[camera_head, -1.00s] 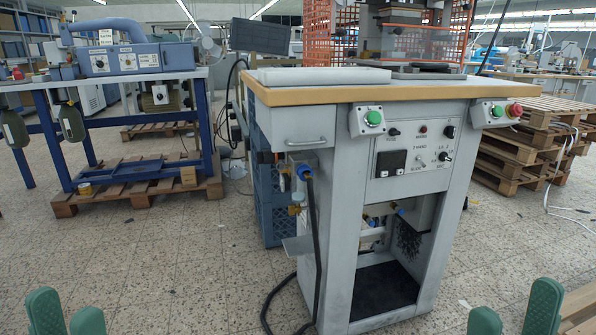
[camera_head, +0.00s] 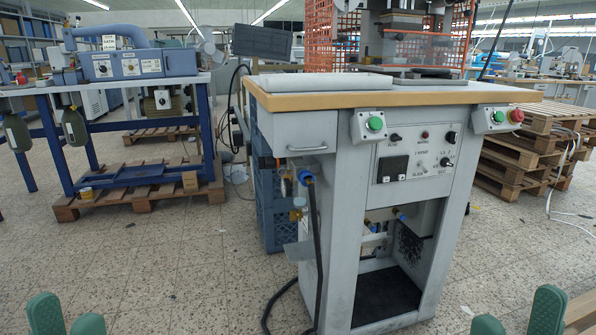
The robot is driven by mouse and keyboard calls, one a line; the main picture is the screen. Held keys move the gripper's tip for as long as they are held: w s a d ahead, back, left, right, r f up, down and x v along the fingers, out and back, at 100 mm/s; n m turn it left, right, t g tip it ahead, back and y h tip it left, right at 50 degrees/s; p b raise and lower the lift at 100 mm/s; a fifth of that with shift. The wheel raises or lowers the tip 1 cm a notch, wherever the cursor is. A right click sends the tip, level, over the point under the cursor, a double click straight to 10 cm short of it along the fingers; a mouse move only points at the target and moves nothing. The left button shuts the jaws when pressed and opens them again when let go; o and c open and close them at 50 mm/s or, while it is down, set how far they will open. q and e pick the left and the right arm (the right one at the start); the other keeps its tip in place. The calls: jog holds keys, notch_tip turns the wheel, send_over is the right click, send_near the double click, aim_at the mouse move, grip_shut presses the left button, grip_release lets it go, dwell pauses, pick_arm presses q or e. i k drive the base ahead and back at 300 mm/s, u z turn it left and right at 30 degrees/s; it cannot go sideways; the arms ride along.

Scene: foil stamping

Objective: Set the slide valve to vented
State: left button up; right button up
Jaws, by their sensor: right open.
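The foil stamping machine's grey stand (camera_head: 340,225) with its wooden top (camera_head: 400,94) fills the middle right. On its left side are air fittings with a blue elbow (camera_head: 306,178), a brass part (camera_head: 298,208) and a black hose (camera_head: 317,260). The slide valve seems to be among these fittings, but I cannot tell its position. My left gripper (camera_head: 68,318) shows green fingertips at the bottom left edge, apart and empty. My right gripper (camera_head: 518,314) shows green fingertips at the bottom right, open and empty. Both are well in front of the stand.
A control panel (camera_head: 417,156) and green button boxes sit on the stand's front. A drawer handle (camera_head: 307,148) and a grey bracket (camera_head: 298,250) stick out on its left. Wooden pallets (camera_head: 510,165) stand right, a blue-framed bench (camera_head: 125,185) left. The floor (camera_head: 170,265) ahead is clear.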

aim_at(304, 174)
jog(key=z, duration=0.3)
jog(key=k, duration=0.35)
jog(key=u, duration=1.25)
jog(key=i, duration=1.25)
jog(key=z, duration=0.6)
